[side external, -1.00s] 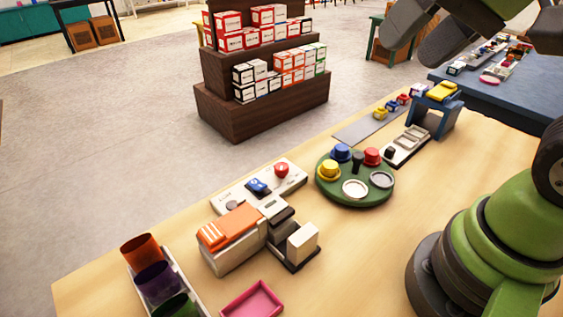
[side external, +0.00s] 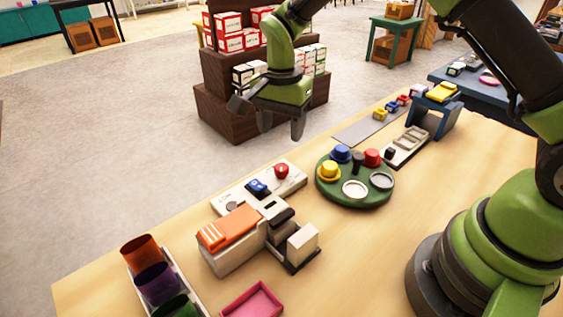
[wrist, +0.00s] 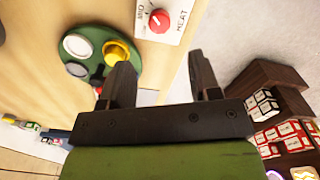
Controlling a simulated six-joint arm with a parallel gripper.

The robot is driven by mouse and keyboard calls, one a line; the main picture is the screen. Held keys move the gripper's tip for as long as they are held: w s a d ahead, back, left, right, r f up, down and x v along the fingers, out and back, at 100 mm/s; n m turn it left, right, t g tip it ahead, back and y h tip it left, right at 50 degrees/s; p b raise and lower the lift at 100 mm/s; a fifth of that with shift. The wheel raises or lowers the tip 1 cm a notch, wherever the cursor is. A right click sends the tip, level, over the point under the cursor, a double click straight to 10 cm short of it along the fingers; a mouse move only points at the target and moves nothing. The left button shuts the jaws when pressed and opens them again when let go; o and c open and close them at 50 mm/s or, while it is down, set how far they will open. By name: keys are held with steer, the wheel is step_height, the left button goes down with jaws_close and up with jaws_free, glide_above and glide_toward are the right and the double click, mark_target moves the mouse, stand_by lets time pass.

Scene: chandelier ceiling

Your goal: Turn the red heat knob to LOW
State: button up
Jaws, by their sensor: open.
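The red heat knob (side external: 281,170) sits on the right end of a white control panel (side external: 230,198) on the table. In the wrist view the red knob (wrist: 159,21) is at the top, beside the printed words HEAT and MID. A blue switch (side external: 258,187) and a grey round part (side external: 232,206) are on the same panel. My gripper (side external: 282,130) hangs in the air above and behind the panel, apart from the knob. Its fingers are spread and empty, and they also show in the wrist view (wrist: 163,80). The knob's pointer is too small to read surely.
A green round tray (side external: 355,198) with coloured knobbed pieces stands right of the panel. An orange and white device (side external: 232,240) stands in front of the panel. A white rack of coloured cups (side external: 186,285) and a pink tray (side external: 252,300) are at the front left.

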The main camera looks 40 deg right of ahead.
mark_target(281, 166)
step_height(281, 166, down, 9)
steer(key=shift+f, duration=0.1)
stand_by(0.3)
steer(key=c, duration=0.9)
